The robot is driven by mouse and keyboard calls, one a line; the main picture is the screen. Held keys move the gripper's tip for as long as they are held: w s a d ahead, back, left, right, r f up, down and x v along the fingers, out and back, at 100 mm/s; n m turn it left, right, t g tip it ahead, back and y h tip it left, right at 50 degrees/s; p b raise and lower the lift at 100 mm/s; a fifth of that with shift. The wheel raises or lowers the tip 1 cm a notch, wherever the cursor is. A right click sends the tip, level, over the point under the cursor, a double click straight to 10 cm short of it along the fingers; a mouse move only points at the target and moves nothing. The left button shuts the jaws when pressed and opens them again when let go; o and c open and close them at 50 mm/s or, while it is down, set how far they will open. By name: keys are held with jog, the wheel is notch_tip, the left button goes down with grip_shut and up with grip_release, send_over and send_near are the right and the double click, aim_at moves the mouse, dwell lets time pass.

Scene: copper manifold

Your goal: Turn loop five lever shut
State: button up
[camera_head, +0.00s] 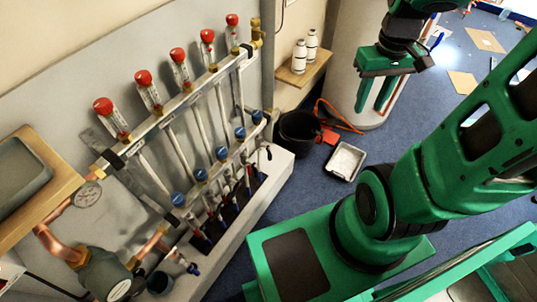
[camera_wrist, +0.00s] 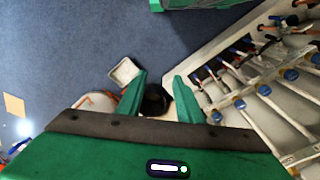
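The copper manifold (camera_head: 165,122) runs along the wall panel in the head view, with red-capped flow gauges above and blue caps (camera_head: 222,153) below. Small valves with red and blue parts (camera_head: 228,205) sit low among the pipes. I cannot tell which lever is loop five's or how it stands. The blue caps also show at the right of the wrist view (camera_wrist: 239,104). My gripper (camera_head: 377,97) is open and empty, pointing down, well right of the manifold and apart from it. Its two fingers also show in the wrist view (camera_wrist: 160,97).
A black bucket (camera_head: 297,132) and a white tray (camera_head: 346,161) stand on the blue floor beyond the manifold's far end. A wooden shelf (camera_head: 300,70) holds two white bottles. A white cylinder (camera_head: 350,35) stands behind my gripper. A pale ledge (camera_head: 273,178) runs below the manifold.

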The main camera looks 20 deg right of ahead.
jog(key=w+f+n, duration=0.4)
jog(key=w+f, duration=0.3)
jog(key=w, duration=0.1)
jog(key=n+t+y, duration=0.3)
jog(key=n+y, duration=0.1)
jog(key=n, duration=0.4)
send_near(269, 154)
jog(key=w+f, duration=0.1)
jog(key=x, duration=1)
jog(key=shift+s+d+f, duration=0.1)
jog(key=shift+s+d, duration=0.1)
